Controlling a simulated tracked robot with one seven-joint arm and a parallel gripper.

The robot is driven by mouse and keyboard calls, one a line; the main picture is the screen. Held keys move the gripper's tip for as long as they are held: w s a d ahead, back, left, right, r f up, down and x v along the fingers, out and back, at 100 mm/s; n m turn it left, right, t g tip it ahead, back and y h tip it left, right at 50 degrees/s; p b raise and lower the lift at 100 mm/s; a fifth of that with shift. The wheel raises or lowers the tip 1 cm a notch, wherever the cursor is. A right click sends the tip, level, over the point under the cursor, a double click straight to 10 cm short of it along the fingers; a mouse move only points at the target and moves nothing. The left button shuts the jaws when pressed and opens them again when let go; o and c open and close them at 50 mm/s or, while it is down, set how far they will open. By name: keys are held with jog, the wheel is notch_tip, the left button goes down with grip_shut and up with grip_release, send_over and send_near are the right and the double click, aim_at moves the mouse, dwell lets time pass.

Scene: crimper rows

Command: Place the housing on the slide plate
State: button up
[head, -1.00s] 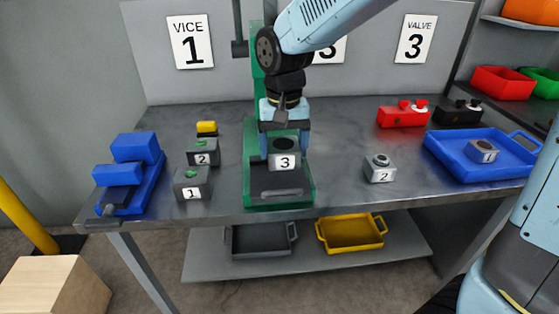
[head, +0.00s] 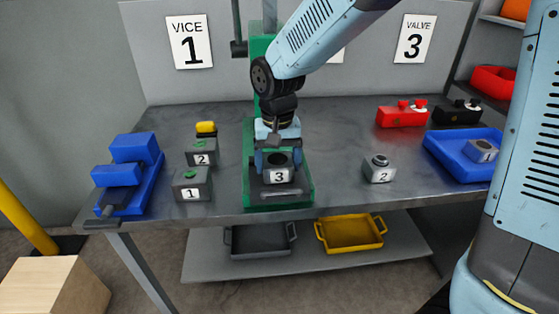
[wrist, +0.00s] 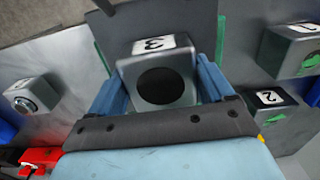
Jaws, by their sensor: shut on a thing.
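The grey housing labelled 3 (head: 277,174) has a dark round hole in its top. My gripper (head: 277,160) is shut on it from above, with a finger on each side. The wrist view also shows the housing (wrist: 158,78) between the two blue fingers, its hole facing the camera. The housing is over the dark slide plate (head: 283,196) of the green press (head: 251,192). It looks low and roughly upright; I cannot tell whether it touches the plate.
Grey boxes 1 (head: 192,184) and 2 (head: 202,153) stand left of the press, beside a blue vice (head: 133,175). Housing 2 (head: 379,169) is to the right. A blue tray (head: 440,159) holds housing 1 (head: 482,150). Red (head: 402,115) and black (head: 457,113) boxes sit behind.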

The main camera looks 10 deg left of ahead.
aim_at(278, 160)
jog(key=o, duration=1.7)
notch_tip(278, 160, up, 12)
jog(key=shift+r, duration=0.1)
jog(key=s+d+r+m+t, duration=0.1)
jog(key=d+r, duration=0.1)
jog(key=d, duration=0.6)
jog(key=s+d+r+t, duration=0.1)
jog(key=d+r, duration=0.1)
jog(key=d, duration=0.7)
jog(key=s+d+t, duration=0.1)
jog(key=s+d, duration=0.2)
jog(key=d, duration=0.1)
jog(key=s+d+m+t, duration=0.1)
jog(key=s+d, duration=0.2)
jog(key=d, duration=0.2)
jog(key=s+d+t, duration=0.1)
jog(key=s+d, duration=0.1)
jog(key=d, duration=0.3)
jog(key=shift+s+f+m+t, duration=0.15)
jog(key=shift+s+m+t, duration=0.15)
jog(key=shift+s+m, duration=0.1)
